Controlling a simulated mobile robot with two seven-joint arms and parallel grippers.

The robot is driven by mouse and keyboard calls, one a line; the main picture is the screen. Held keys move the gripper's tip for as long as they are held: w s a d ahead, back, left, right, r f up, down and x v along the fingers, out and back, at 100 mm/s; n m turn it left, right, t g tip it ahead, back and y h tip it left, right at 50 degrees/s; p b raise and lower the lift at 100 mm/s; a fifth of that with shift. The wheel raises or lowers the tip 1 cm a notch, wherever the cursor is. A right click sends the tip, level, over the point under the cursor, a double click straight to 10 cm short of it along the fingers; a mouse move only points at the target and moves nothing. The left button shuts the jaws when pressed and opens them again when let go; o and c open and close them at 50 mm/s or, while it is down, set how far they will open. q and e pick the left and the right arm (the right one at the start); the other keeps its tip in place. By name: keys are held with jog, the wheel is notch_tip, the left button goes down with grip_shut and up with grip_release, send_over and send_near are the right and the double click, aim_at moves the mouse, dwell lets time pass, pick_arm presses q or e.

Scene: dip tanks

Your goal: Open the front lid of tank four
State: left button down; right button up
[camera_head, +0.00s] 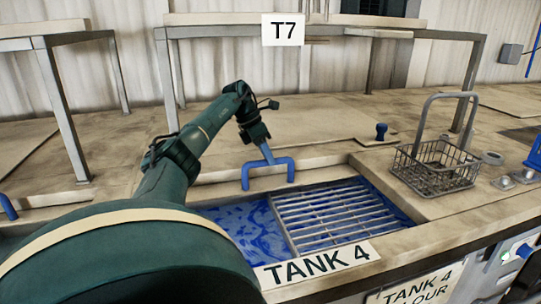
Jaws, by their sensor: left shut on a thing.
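Tank four bears a white TANK 4 label (318,266) on its front rim. Its opening shows blue liquid (238,222) on the left and a grey slatted rack (335,215) on the right. A beige lid panel (318,160) lies behind the opening, with a blue U-shaped handle (289,164) at its front edge. My left gripper (267,156) reaches down from above and is shut on the blue handle. My left arm hides the left part of the tank. My right gripper is not in view.
A wire basket (435,170) with a tall handle stands right of the tank. Metal-legged raised shelves (300,22) stand at the back, with a T7 sign (283,30). Another blue handle (8,207) shows at the left edge.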

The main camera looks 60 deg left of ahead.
pick_arm(q)
jog(key=shift+w+a, duration=0.2)
jog(key=shift+a, duration=0.45)
jog(key=c, duration=1.3)
grip_release()
jog(key=shift+r, duration=0.15)
jog(key=v, duration=0.7)
jog(key=shift+r, duration=0.1)
